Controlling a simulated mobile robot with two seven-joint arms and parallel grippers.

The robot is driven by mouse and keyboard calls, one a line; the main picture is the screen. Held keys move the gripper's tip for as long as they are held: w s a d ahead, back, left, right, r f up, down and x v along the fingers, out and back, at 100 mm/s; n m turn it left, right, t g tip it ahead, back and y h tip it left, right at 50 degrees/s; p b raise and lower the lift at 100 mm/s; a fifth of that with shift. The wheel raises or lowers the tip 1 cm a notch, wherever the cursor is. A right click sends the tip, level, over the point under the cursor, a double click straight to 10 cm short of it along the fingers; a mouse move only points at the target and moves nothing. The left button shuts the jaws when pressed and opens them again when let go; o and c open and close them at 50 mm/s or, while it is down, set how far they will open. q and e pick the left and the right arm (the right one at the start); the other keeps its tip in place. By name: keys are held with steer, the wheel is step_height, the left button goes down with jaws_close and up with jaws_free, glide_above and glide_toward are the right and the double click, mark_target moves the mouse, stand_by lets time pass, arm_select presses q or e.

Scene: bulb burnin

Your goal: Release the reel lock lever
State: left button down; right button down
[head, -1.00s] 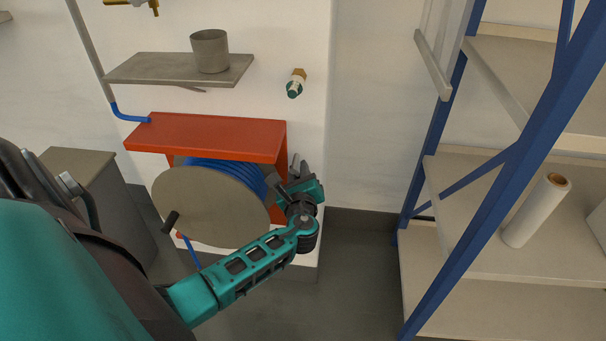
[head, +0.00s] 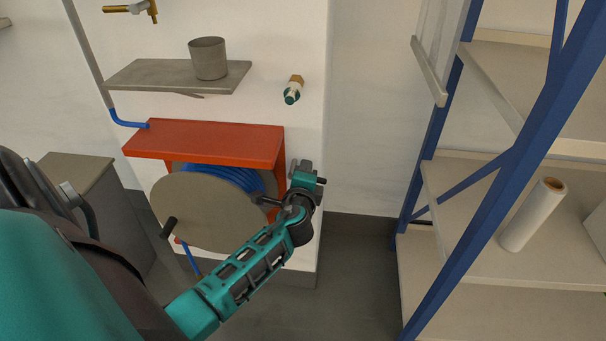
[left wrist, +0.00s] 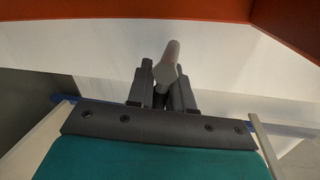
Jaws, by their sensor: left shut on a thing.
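The hose reel has a large beige disc (head: 205,212) with a dark crank handle and blue hose (head: 232,176) wound behind it, under a red bracket (head: 205,142). My left gripper (head: 301,167) is at the right side of the bracket. In the left wrist view its dark fingers (left wrist: 161,88) are shut on a grey lever (left wrist: 168,62), whose rounded end stands up between them. I take this for the reel lock lever. In the head view the gripper hides the lever. My right gripper is not in view.
A grey shelf with a grey cup (head: 208,58) is above the bracket. A green and brass fitting (head: 293,90) sticks out of the wall. A blue-framed rack (head: 424,190) with a white roll (head: 532,215) stands at right, with clear floor between.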

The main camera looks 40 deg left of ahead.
arm_select(q)
steer(key=shift+r+n, duration=0.4)
steer(key=shift+n, duration=0.4)
steer(key=shift+w+t+h, duration=0.1)
steer(key=shift+t+h, duration=0.2)
steer(key=c, duration=1.1)
jaws_free()
steer(key=p+v, duration=0.1)
steer(key=v, duration=1.2)
steer(key=shift+p, duration=0.35)
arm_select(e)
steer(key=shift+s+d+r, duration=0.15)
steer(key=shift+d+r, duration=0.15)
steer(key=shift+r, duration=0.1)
